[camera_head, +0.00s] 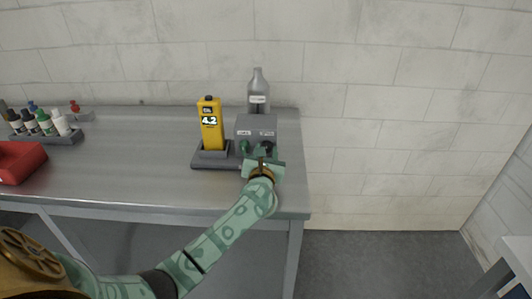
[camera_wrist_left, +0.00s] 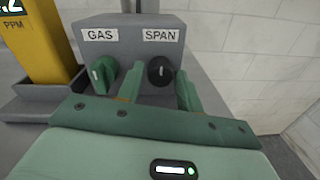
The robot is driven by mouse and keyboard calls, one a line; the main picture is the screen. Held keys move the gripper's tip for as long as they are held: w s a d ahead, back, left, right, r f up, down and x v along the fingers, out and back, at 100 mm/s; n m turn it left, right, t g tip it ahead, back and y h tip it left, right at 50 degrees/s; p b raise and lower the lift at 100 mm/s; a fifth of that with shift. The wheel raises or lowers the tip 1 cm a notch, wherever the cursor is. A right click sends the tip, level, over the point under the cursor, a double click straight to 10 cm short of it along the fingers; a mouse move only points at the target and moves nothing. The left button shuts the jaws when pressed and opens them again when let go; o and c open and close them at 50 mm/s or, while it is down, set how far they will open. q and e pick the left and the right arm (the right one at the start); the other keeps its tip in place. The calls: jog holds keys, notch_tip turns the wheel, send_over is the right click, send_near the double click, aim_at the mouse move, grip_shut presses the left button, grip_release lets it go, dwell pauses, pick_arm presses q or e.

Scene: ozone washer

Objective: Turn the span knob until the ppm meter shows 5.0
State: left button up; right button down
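The yellow ppm meter (camera_head: 209,136) stands upright in a grey holder and its display reads 4.2. Its edge with "PPM" shows in the left wrist view (camera_wrist_left: 45,50). The grey control box (camera_head: 256,125) is right of it. The black span knob (camera_wrist_left: 160,71) sits under the SPAN label, with a white mark near its middle. My left gripper (camera_wrist_left: 159,84) is open in front of the box, its green fingers on either side of the span knob with gaps visible. It also shows in the head view (camera_head: 261,156). My right gripper is not in view.
A green gas knob (camera_wrist_left: 103,74) is just left of the left finger, under the GAS label. A grey bottle (camera_head: 258,92) stands behind the box. Small bottles in a rack (camera_head: 72,137) and a red tray (camera_head: 32,160) are at the left. The table's middle is clear.

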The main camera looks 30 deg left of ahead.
pick_arm(q)
jog(key=c, duration=0.5)
jog(key=shift+c, duration=0.2)
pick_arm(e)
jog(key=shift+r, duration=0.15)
pick_arm(q)
jog(key=shift+r+m+p, duration=0.15)
jog(key=shift+m+p, duration=0.75)
jog(key=shift+p, duration=0.05)
jog(key=m+p, duration=0.5)
jog(key=m, duration=0.1)
jog(key=shift+g, duration=0.3)
jog(key=m+p, duration=0.3)
jog(key=m, duration=0.1)
jog(key=shift+d, duration=0.1)
jog(key=shift+f+m+p, duration=0.2)
jog(key=shift+m+p, duration=0.8)
jog(key=shift+m, duration=1.3)
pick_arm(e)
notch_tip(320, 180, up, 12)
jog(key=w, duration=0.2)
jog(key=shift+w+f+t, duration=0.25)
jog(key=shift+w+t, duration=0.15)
